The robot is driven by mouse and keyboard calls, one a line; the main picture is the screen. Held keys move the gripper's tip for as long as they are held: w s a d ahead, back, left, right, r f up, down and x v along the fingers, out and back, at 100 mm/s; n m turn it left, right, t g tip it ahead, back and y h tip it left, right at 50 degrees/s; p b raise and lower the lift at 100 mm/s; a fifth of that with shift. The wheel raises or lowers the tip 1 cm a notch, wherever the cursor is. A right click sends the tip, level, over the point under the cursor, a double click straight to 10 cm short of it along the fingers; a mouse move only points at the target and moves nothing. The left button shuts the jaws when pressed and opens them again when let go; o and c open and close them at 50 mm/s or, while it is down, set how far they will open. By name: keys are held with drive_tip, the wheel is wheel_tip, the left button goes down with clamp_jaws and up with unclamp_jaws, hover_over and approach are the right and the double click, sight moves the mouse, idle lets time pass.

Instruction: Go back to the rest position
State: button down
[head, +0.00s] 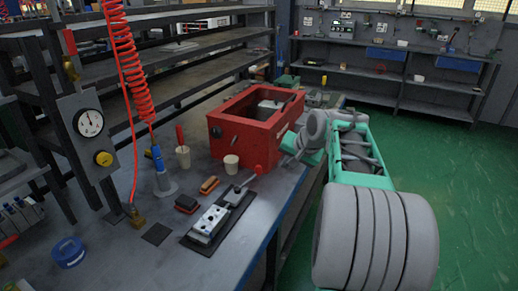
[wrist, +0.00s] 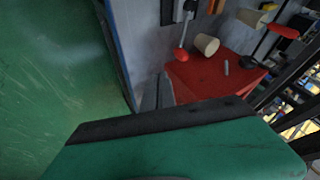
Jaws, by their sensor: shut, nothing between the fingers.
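My gripper (head: 287,160) is beside the red box, at the right edge of the workbench, and holds nothing. In the wrist view its grey fingers (wrist: 158,92) are together, partly hidden behind my green gripper body. The valve block (head: 209,224), pale with dark round ports, lies on a dark plate on the bench. Its lever ends in a red knob (head: 258,170), a little left of my gripper; the knob also shows in the wrist view (wrist: 181,54). My arm reaches in from the right over the green floor.
The open red box (head: 243,143) stands close behind my gripper. The green floor (head: 465,165) at right is clear.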

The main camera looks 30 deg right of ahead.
drive_tip(key=s+a+r+n+g+p, duration=0.1)
drive_tip(key=s+a+n+p, duration=0.1)
drive_tip(key=s+a, duration=0.35)
drive_tip(key=s+a+r+n+g+p, duration=0.1)
drive_tip(key=s+a+n+p, duration=0.15)
drive_tip(key=a, duration=0.55)
drive_tip(key=s+a+r+n+g+p, duration=0.1)
drive_tip(key=s+a+n+p, duration=0.2)
drive_tip(key=a, duration=0.4)
drive_tip(key=s+a+f+n, duration=0.1)
drive_tip(key=s+a, duration=0.1)
drive_tip(key=s, duration=0.3)
drive_tip(key=s+a+f+g+p, duration=0.1)
drive_tip(key=s+a+f, duration=0.1)
drive_tip(key=s, duration=0.3)
drive_tip(key=shift+f+n+p, duration=0.3)
drive_tip(key=shift+n, duration=0.05)
